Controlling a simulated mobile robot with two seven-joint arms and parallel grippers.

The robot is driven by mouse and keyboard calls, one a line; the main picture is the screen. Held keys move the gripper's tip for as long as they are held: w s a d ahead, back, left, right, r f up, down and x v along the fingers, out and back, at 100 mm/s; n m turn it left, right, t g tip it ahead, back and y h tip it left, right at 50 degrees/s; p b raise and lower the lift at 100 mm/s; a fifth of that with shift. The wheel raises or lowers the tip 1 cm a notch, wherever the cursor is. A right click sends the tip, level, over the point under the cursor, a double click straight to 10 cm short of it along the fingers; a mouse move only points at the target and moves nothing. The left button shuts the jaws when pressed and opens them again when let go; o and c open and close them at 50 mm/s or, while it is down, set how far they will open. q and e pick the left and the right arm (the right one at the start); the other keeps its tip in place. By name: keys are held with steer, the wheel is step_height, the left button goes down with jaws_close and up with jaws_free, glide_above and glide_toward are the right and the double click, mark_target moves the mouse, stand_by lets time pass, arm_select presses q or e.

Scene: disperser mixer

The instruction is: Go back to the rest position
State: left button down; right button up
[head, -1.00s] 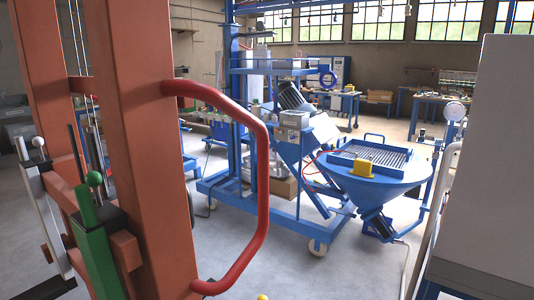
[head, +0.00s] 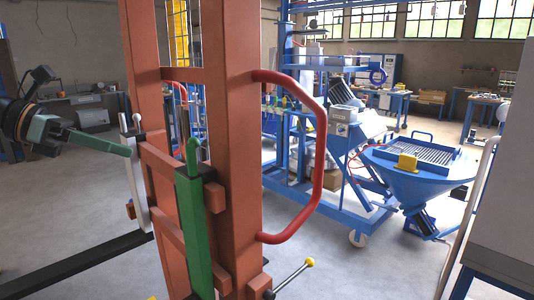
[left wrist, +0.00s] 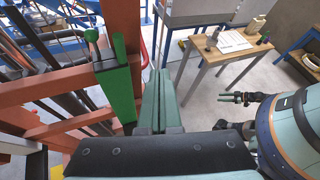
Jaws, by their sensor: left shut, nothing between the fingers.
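My left gripper (head: 126,150) comes in from the left in the head view, its green fingers shut and empty. Its tip is close beside the left side of the orange-red lift frame (head: 233,120); whether it touches cannot be told. In the left wrist view the closed green fingers (left wrist: 160,85) point away from the camera, next to the frame's green block (left wrist: 117,88).
A red handle (head: 318,170) sticks out from the frame's right side, with a yellow-knobbed lever (head: 292,277) below. A blue machine with a hopper (head: 420,177) stands behind. A wooden table (left wrist: 225,51) shows in the left wrist view. Grey floor is open at the left.

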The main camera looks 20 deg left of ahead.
arm_select(q)
steer(key=w+d+f+n+t+h, duration=0.2)
steer(key=w+d+f+n+h, duration=0.15)
steer(key=d+f+n, duration=0.4)
steer(key=w+d+f+n+t+h, duration=0.25)
steer(key=w+d+f+n, duration=0.25)
steer(key=d+f, duration=0.4)
steer(key=s+d+f+n+t+y+p, duration=0.15)
steer(key=f+n+y, duration=0.25)
steer(key=f+n, duration=0.4)
steer(key=s+a+f+n+t+y, duration=0.1)
steer(key=s+f+n+y, duration=0.25)
steer(key=f+n, duration=0.4)
steer(key=s+d+f+n+t+y, duration=0.15)
steer(key=f+n+y, duration=0.35)
steer(key=f, duration=0.5)
steer(key=s+d+f+n+g, duration=0.2)
steer(key=s+f+n+g, duration=0.1)
steer(key=s+f, duration=0.4)
steer(key=s+d+f+n+g+y, duration=0.1)
steer(key=s+f+n+g, duration=0.3)
steer(key=s, duration=0.6)
step_height(320, 180, down, 4)
steer(key=shift+d+r+n, duration=0.2)
steer(key=shift+d+n, duration=0.7)
steer(key=shift+n, duration=0.1)
arm_select(e)
steer(key=shift+w+r, duration=0.2)
steer(key=shift+r, duration=0.95)
